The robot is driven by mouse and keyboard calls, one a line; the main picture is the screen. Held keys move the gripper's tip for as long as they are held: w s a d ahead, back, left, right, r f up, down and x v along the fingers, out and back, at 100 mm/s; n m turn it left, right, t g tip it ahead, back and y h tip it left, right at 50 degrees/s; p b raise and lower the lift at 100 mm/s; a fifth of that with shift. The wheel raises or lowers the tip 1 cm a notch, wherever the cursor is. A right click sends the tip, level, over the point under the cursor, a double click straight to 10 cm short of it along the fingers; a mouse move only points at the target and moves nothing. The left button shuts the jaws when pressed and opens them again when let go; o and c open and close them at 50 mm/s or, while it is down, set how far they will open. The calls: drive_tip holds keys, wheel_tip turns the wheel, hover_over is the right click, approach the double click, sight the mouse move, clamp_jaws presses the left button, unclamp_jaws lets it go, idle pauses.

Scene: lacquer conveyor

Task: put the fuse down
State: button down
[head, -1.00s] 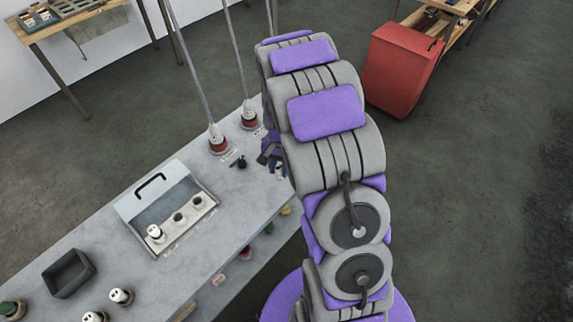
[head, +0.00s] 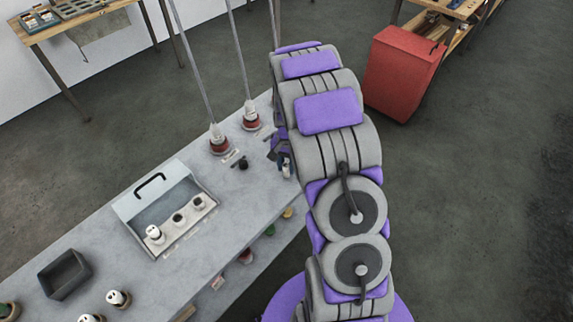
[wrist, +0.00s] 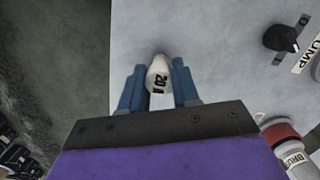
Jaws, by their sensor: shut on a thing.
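In the wrist view a white fuse (wrist: 158,75) marked "20" sits between the two blue fingers of my gripper (wrist: 159,82), which is shut on it. Behind the fuse is the grey bench top (wrist: 205,45), near the bench edge; I cannot tell whether the fuse touches the bench. In the head view my gripper (head: 282,163) is at the bench's right edge, partly hidden by my arm, with a small bit of the fuse hard to make out there.
A black knob (head: 242,163) and red-based posts with cables (head: 219,146) stand left of my gripper. An open fuse box (head: 130,208) holds one white fuse (head: 155,234) and two empty-looking sockets. A dark tray (head: 65,274) and more white fuses (head: 118,298) are at lower left.

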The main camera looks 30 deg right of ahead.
drive_tip(key=c, duration=1.3)
unclamp_jaws()
drive_tip(key=o, duration=0.5)
drive_tip(key=shift+d+f, duration=0.1)
drive_tip(key=shift+d, duration=0.15)
drive_tip(key=shift+a, duration=0.1)
drive_tip(key=shift+r, duration=0.45)
wheel_tip(320, 180, up, 11)
drive_tip(key=w+d+p, duration=0.1)
drive_tip(key=p, duration=0.2)
drive_tip(key=s+a+r+n, duration=0.2)
drive_tip(key=s+a+r, duration=0.4)
drive_tip(key=s+r, duration=0.2)
drive_tip(key=s+a+r+n, duration=0.1)
drive_tip(key=s+a+n, duration=0.1)
drive_tip(key=s, duration=0.6)
drive_tip(key=s+a+r+n, duration=0.2)
drive_tip(key=s+a+n, duration=0.1)
drive_tip(key=s, duration=0.6)
drive_tip(key=s+a+r+n+h, duration=0.1)
drive_tip(key=s+a, duration=0.3)
drive_tip(key=s, duration=0.4)
drive_tip(key=shift+s+a+r+n+g, duration=0.2)
drive_tip(key=shift+r+n+g, duration=0.2)
drive_tip(key=shift+r+n, duration=0.3)
